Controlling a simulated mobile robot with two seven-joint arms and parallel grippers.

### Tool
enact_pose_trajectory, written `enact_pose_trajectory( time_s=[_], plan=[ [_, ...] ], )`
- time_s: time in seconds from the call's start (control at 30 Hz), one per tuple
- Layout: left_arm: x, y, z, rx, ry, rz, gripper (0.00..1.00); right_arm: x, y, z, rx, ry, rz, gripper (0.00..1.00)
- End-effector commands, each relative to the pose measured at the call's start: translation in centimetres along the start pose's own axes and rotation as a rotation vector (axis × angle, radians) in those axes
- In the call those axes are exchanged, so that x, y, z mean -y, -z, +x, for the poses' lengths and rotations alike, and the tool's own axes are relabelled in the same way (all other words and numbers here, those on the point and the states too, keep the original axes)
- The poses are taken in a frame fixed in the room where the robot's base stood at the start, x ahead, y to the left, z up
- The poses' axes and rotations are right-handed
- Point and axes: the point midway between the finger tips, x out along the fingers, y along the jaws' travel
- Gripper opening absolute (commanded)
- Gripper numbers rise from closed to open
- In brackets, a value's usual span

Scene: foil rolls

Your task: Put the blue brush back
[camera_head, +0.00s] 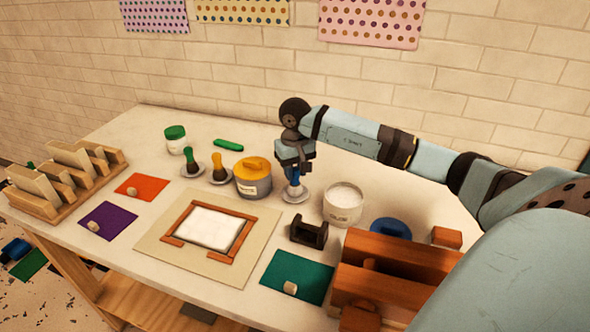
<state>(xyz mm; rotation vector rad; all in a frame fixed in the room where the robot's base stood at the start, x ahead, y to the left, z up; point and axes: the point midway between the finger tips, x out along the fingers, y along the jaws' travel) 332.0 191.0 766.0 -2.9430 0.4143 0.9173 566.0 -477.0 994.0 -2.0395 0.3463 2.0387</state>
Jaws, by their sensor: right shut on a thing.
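My right gripper (294,168) reaches in from the right, points down, and is shut on the blue brush (294,179). The brush is upright, with the gripper at its upper part. Its lower end is at a small pale saucer (296,198); I cannot tell whether it rests on it. Two similar saucers to the left hold a green-handled brush (189,155) and a yellow-handled brush (216,158), both upright. My left gripper is not in view.
A yellow-lidded jar (252,187) stands close left of the blue brush, and an open white jar (343,210) close right. A blue lid (391,229), black holder (308,236), wooden frame (238,246) and wooden racks (398,255) also occupy the table (140,236).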

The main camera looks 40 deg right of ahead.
Motion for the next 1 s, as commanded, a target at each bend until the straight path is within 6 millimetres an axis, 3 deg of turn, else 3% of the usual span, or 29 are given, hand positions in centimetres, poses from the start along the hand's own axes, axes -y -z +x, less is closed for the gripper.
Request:
enact_pose_trajectory(
  time_s=[0.73, 0.77, 0.87, 0.9, 1.0],
  plan=[
    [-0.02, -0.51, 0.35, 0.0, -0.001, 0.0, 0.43, 0.0, 0.0, 0.66, 0.0, 0.0, 0.0, 0.06],
    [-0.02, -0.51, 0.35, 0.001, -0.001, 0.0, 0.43, 0.0, 0.0, 0.66, 0.0, 0.0, 0.0, 0.31],
    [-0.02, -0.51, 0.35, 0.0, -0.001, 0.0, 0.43, 0.0, 0.0, 0.66, 0.0, 0.0, 0.0, 0.54],
    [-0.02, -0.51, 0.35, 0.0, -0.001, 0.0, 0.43, 0.0, 0.0, 0.66, 0.0, 0.0, 0.0, 0.59],
    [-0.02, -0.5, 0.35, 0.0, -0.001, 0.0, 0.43, 0.0, -0.01, 0.66, 0.0, 0.0, 0.0, 0.59]
  ],
)
